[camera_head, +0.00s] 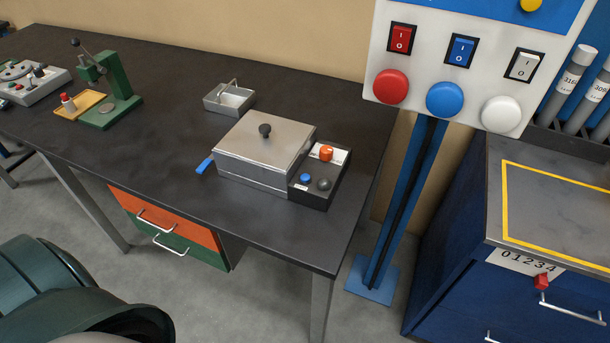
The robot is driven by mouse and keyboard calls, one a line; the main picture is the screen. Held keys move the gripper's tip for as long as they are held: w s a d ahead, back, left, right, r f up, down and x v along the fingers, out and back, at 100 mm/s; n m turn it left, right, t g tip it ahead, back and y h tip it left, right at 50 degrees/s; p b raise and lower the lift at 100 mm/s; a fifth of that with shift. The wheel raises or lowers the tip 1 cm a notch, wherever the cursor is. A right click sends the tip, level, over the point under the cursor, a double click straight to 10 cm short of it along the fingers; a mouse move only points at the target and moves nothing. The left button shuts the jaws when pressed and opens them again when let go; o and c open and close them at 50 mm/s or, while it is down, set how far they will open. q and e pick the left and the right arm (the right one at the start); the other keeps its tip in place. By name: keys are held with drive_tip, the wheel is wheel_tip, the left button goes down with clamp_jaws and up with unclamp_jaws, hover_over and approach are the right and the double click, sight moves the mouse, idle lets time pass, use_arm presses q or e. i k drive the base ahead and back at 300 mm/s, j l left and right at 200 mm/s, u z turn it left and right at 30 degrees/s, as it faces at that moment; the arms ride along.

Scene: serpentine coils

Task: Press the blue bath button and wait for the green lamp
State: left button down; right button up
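The bath (262,150) is a metal box with a closed lid and a dark knob on top, standing on the dark bench. A black control panel (318,178) is fixed at its right side. The blue bath button (305,179) sits at the panel's front left. Beside it is a round lamp (323,184), dark grey and not lit green. An orange-red knob (326,153) sits behind them on a white label. Neither of my grippers is in view, and nothing touches the button.
A small metal basket (230,98) stands behind the bath. A blue handle (204,165) sticks out at its left. A green press (110,88) stands farther left on the bench (180,70). A post-mounted panel (460,75) with another, larger blue button (444,99) stands right.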

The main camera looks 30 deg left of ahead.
sight(305, 178)
drive_tip(key=i+l+u, duration=0.1)
drive_tip(key=u, duration=0.35)
drive_tip(key=i+l+u, duration=0.25)
drive_tip(key=u, duration=0.15)
drive_tip(key=i+l+u, duration=0.2)
drive_tip(key=u, duration=0.25)
